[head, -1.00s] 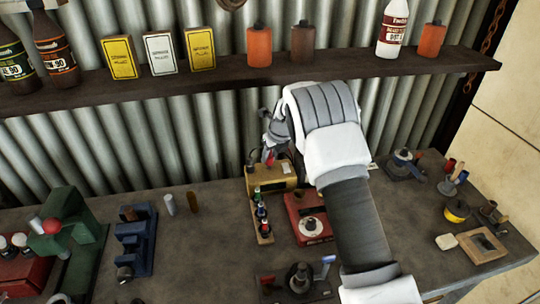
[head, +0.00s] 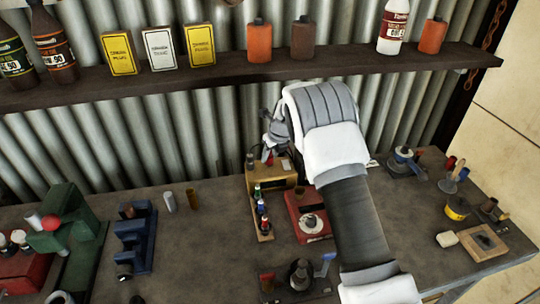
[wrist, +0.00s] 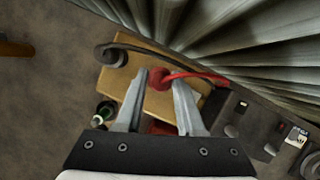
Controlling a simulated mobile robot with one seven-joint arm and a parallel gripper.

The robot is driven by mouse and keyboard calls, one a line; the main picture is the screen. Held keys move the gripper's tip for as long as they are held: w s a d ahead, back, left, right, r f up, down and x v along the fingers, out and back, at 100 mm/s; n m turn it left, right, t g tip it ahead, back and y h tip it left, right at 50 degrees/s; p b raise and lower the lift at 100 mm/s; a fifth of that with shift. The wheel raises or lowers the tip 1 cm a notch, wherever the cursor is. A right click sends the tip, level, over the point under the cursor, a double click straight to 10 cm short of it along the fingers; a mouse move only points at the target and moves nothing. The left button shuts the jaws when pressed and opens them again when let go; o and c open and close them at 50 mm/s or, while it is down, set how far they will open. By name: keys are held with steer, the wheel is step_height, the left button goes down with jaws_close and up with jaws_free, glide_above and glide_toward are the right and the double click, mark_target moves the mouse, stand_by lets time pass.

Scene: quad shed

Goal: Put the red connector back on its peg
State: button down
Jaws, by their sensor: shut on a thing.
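The red connector (wrist: 159,79) sits between the fingertips of my gripper (wrist: 160,82) in the wrist view. A red cable runs from it to the right. In the head view my gripper (head: 269,153) is above the back of a yellow-tan box (head: 274,178), and the connector is mostly hidden there. The same box shows below the fingers in the wrist view (wrist: 119,82). A dark cable curls to a dark round end (wrist: 111,54) at the box's left side. I cannot make out the red connector's peg clearly.
A rack of small bottles (head: 262,216) stands in front of the box, and a red device (head: 308,216) stands to its right. The corrugated wall (head: 190,130) is close behind. A shelf (head: 230,80) runs above.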

steer(key=shift+f, duration=0.55)
stand_by(0.4)
steer(key=shift+c, duration=0.2)
jaws_free()
steer(key=shift+r, duration=0.1)
